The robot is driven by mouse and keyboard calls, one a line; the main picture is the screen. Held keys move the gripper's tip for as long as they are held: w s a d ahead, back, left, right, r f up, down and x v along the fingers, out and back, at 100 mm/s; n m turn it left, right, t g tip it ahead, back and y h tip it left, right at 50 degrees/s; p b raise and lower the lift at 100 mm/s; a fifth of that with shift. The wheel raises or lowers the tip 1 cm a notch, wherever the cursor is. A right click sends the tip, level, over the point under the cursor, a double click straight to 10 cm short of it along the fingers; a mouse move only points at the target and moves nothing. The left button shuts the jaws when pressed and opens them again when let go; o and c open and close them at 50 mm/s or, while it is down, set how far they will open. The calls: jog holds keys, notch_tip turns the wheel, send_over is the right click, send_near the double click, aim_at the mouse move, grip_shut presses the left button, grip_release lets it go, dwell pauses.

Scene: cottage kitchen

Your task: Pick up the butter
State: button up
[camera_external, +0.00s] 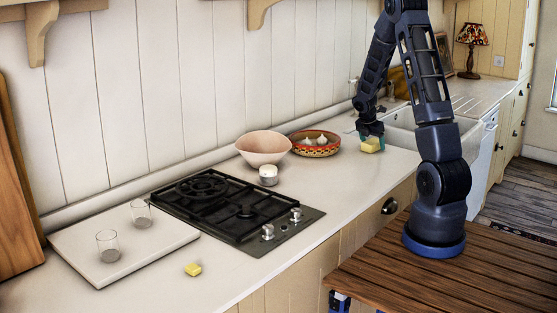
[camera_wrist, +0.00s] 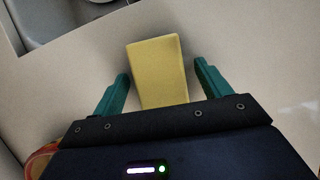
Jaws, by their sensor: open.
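A yellow block (camera_external: 371,145), which looks like butter, rests on the counter near the sink. A second, smaller yellow block (camera_external: 193,269) lies on the counter in front of the white board; I cannot tell for sure which is the butter. My gripper (camera_external: 369,134) is open above the block by the sink. In the wrist view, the teal fingers of my gripper (camera_wrist: 160,84) stand on either side of the yellow block (camera_wrist: 157,70), with a gap at each side. The block's near end is hidden behind the gripper body.
The sink (camera_external: 405,130) is just right of the block. A patterned bowl (camera_external: 315,151) with white bulbs, a pink bowl (camera_external: 263,146) and a small white pot (camera_external: 268,175) stand to its left. Farther left are a black hob (camera_external: 235,205) and two glasses on a white board (camera_external: 80,241).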

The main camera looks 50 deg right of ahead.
jog(key=shift+f, duration=0.15)
jog(key=c, duration=1.2)
